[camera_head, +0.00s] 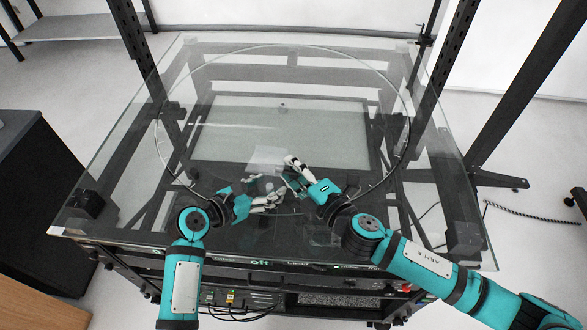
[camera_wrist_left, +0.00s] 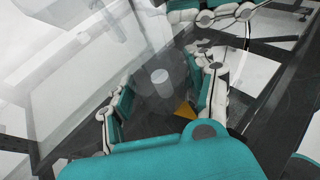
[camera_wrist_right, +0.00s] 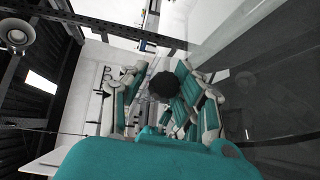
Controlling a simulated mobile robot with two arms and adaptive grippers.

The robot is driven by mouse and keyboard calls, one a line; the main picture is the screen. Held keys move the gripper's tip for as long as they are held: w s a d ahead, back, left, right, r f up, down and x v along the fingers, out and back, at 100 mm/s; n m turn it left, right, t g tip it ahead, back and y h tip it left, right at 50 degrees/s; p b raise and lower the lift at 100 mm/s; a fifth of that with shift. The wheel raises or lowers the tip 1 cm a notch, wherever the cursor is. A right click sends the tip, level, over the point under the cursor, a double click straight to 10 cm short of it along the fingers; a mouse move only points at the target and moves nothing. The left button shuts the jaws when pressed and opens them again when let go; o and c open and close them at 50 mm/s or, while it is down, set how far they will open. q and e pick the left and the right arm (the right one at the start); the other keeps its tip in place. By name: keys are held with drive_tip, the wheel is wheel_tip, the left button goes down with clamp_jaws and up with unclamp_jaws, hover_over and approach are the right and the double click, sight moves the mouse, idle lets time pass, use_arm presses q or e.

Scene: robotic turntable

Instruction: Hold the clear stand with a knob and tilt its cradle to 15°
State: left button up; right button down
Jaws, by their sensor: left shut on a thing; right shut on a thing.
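The clear stand stands near the front middle of the glass turntable; its pale see-through cradle plate (camera_head: 267,156) shows just behind my grippers. My left gripper (camera_head: 266,194) is low over the glass and shut on the stand. In the left wrist view, the clear stand (camera_wrist_left: 152,98) lies between the two fingers, with a pale cylinder (camera_wrist_left: 160,76) on it. My right gripper (camera_head: 290,172) is just right of the left one. In the right wrist view, the dark round knob (camera_wrist_right: 165,87) sits between its fingers. The cradle's exact tilt cannot be read.
The glass table top (camera_head: 130,135) carries a large circular ring (camera_head: 158,120). The glass behind the stand is mostly clear. Dark frame posts (camera_head: 133,38) rise at the back, and a dark cabinet (camera_head: 45,190) stands at the left. The two grippers are very close together.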

drive_tip(key=shift+s+f, duration=0.15)
drive_tip(key=shift+f, duration=0.4)
drive_tip(key=c, duration=1.2)
unclamp_jaws()
drive_tip(key=shift+o, duration=0.7)
drive_tip(key=shift+r, duration=0.15)
drive_tip(key=shift+r, duration=0.1)
drive_tip(key=v, duration=1.2)
